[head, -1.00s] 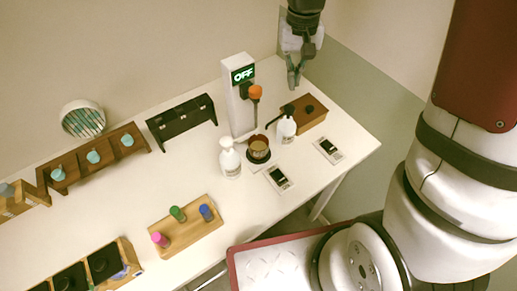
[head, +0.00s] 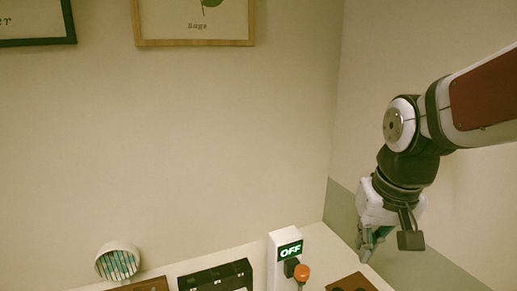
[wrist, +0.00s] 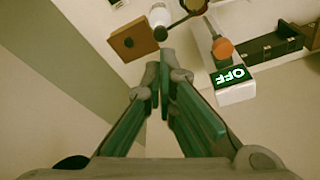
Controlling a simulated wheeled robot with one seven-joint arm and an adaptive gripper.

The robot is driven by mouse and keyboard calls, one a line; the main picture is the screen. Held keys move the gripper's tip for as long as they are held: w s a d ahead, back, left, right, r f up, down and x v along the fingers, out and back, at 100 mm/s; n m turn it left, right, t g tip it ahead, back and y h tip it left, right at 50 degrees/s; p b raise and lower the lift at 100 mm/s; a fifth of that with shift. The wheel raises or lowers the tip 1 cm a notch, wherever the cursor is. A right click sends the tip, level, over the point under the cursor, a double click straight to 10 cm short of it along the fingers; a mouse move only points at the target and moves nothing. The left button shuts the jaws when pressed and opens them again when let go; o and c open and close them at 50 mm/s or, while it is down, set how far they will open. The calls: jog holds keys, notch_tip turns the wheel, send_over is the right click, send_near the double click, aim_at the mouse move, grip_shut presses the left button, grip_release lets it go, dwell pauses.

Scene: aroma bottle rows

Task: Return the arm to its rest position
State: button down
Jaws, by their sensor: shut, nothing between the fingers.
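My gripper (head: 370,246) hangs at the right in the head view, pointing down, over the area by the table's back right corner. Its fingers also show in the wrist view (wrist: 158,88), with the tips together and nothing between them. My arm reaches in from the right edge of the head view, bent at the joint above the gripper. The gripper is apart from the things on the table.
A white post with a lit OFF sign (head: 289,250) and an orange knob (head: 302,272) stands left of my gripper. A dark rack (head: 215,278), a round vent (head: 117,262) and a wooden block (wrist: 133,40) are nearby. Framed pictures (head: 195,42) hang on the wall.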

jog(key=s+r+t+b, duration=0.1)
jog(key=s+r+t, duration=0.1)
jog(key=s, duration=0.7)
jog(key=shift+r+n+t+b, duration=0.3)
jog(key=shift+n+t+b, duration=0.05)
jog(key=shift+n+t, duration=0.05)
